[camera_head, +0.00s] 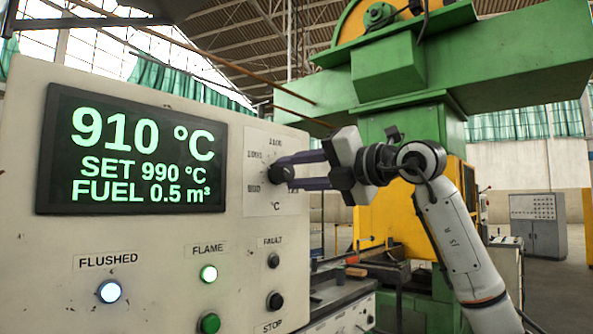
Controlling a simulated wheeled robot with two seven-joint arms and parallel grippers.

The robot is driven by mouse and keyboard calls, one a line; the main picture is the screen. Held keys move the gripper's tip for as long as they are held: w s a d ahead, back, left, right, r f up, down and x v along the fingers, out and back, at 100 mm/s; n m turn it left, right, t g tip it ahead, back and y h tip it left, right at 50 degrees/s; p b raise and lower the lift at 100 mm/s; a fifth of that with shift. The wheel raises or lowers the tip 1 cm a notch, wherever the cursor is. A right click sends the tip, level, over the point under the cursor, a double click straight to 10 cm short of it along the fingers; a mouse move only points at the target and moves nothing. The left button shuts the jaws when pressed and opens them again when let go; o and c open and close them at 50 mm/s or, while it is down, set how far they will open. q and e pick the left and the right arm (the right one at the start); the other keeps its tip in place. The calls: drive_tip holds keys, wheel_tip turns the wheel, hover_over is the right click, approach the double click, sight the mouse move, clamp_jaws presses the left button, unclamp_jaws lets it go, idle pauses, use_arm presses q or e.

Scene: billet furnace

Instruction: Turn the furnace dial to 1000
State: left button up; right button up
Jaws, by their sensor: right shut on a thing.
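The furnace dial (281,172) is a dark knob on a pale scale plate (262,203) at the right side of the control panel. Scale numbers show around it, partly hidden by the knob and my gripper. My right gripper (292,172) reaches in from the right and is shut on the dial, its dark fingers on the knob. The display (130,152) reads 910 °C, SET 990 °C and FUEL 0.5 m³ in green. My left gripper is not in view.
A green machine (400,120) stands behind my right arm.

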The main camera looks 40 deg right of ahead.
drive_tip(key=shift+m, duration=0.6)
drive_tip(key=o, duration=1.1)
drive_tip(key=shift+c, duration=0.2)
drive_tip(key=s+b, duration=0.1)
drive_tip(key=s, duration=0.9)
drive_tip(key=shift+s+d+b, duration=0.15)
drive_tip(key=shift+d+b, duration=0.15)
drive_tip(key=shift+d, duration=0.15)
